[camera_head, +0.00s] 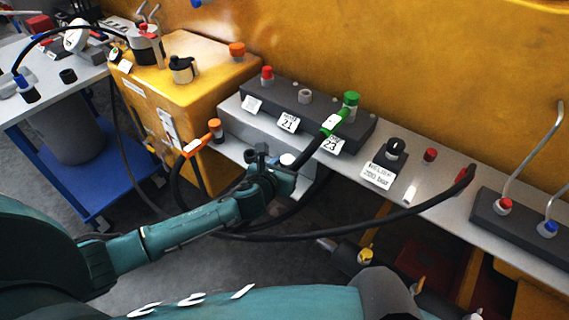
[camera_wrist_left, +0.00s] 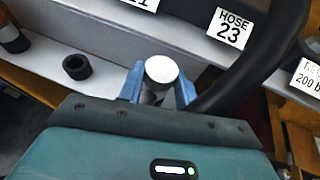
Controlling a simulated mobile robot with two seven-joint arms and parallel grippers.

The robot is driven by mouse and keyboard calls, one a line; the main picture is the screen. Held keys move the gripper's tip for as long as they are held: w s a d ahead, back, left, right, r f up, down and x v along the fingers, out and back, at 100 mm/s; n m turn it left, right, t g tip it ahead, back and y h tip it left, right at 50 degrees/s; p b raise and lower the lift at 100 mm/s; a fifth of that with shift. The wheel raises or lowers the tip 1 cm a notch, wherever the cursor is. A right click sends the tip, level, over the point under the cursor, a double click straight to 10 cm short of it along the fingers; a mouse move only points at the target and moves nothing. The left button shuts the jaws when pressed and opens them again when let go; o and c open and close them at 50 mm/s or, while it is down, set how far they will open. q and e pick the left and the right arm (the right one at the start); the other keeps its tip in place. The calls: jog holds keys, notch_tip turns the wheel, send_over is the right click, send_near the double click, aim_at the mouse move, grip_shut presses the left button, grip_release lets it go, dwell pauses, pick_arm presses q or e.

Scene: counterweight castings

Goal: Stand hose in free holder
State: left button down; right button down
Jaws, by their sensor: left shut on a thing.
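My left gripper (camera_head: 284,167) is at the lower step in front of the dark holder block (camera_head: 262,98). Its blue fingers are shut on a white-topped grey cylinder (camera_wrist_left: 162,70), seen end-on in the left wrist view; I cannot tell whether it is a hose end. An empty-looking black ring holder (camera_wrist_left: 76,67) stands on the step to its left. A black hose with a green end (camera_head: 331,123) is at the block's right, by the HOSE 23 label (camera_head: 332,145). An orange-ended black hose (camera_head: 197,145) is at the step's left. My right gripper is out of view.
A black hose (camera_head: 340,236) loops across the front to the right of the ledge. A yellow box (camera_head: 190,85) and a blue trolley (camera_head: 110,195) stand left. A labelled small block (camera_head: 383,172) sits right on the ledge. A yellow wall is behind.

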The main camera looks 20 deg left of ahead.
pick_arm(q)
jog(key=shift+f+b, duration=0.4)
jog(key=shift+f, duration=0.3)
jog(key=c, duration=1.1)
grip_release()
jog(key=shift+o, duration=1.1)
jog(key=shift+f, duration=0.1)
jog(key=shift+s, duration=0.1)
jog(key=v, duration=1.3)
jog(key=shift+p, duration=0.3)
